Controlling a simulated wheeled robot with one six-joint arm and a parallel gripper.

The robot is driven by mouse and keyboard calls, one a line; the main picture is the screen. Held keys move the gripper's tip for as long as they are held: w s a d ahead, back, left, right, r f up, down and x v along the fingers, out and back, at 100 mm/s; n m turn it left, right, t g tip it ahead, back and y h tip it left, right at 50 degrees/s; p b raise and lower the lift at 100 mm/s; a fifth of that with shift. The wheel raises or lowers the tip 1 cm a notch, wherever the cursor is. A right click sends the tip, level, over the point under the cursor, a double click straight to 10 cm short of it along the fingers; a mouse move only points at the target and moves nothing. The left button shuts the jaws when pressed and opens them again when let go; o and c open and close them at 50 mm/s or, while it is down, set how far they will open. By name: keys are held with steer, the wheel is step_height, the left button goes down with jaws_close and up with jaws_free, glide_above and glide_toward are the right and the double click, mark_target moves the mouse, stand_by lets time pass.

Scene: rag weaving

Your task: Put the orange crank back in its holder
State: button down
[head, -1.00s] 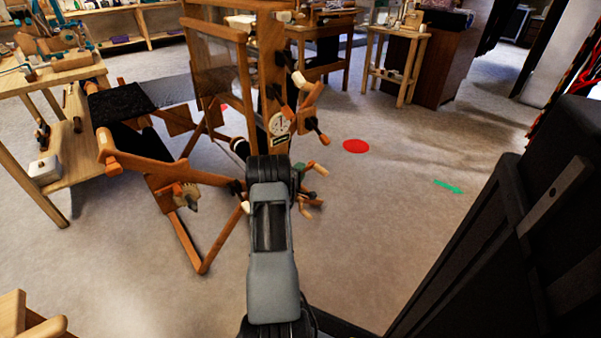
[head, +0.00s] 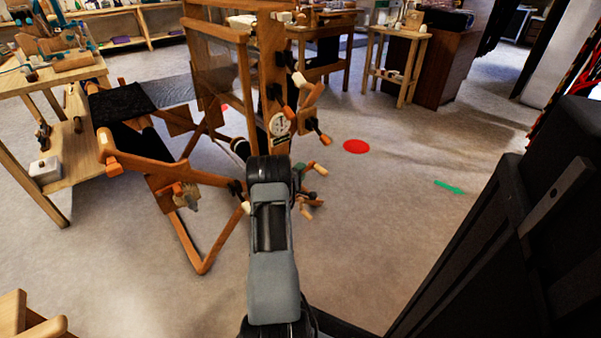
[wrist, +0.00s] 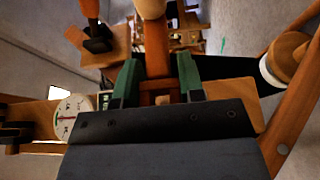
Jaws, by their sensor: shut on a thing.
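My gripper (wrist: 157,80) has green fingers closed on an orange-brown bar, which I take to be the orange crank (wrist: 157,50). The bar points away from me between the fingers, and a pale rounded end shows beyond it. In the head view my arm hides most of the gripper; a bit of green and orange shows just right of it, beside the loom's post (head: 273,65). Another orange handle (wrist: 90,8) sits in a black mount on a wooden block at upper left in the wrist view. I cannot tell which mount is the crank's holder.
The wooden loom frame (head: 175,173) stands close left of my arm, with a dial (head: 280,124) and several handles on its post. A workbench (head: 50,78) is at far left. Open floor lies to the right, with a red disc (head: 356,146) and a green arrow (head: 449,187).

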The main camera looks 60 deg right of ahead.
steer(key=shift+w, duration=0.1)
steer(key=shift+w+d+b, duration=0.35)
steer(key=shift+w, duration=0.25)
steer(key=shift+w+d+b, duration=0.3)
steer(key=shift+w, duration=0.3)
steer(key=shift+w+d, duration=0.1)
steer(key=shift+w, duration=0.1)
steer(key=shift+w+d, duration=0.1)
steer(key=shift+w, duration=0.15)
stand_by(0.3)
steer(key=c, duration=0.6)
jaws_free()
steer(key=shift+c, duration=0.2)
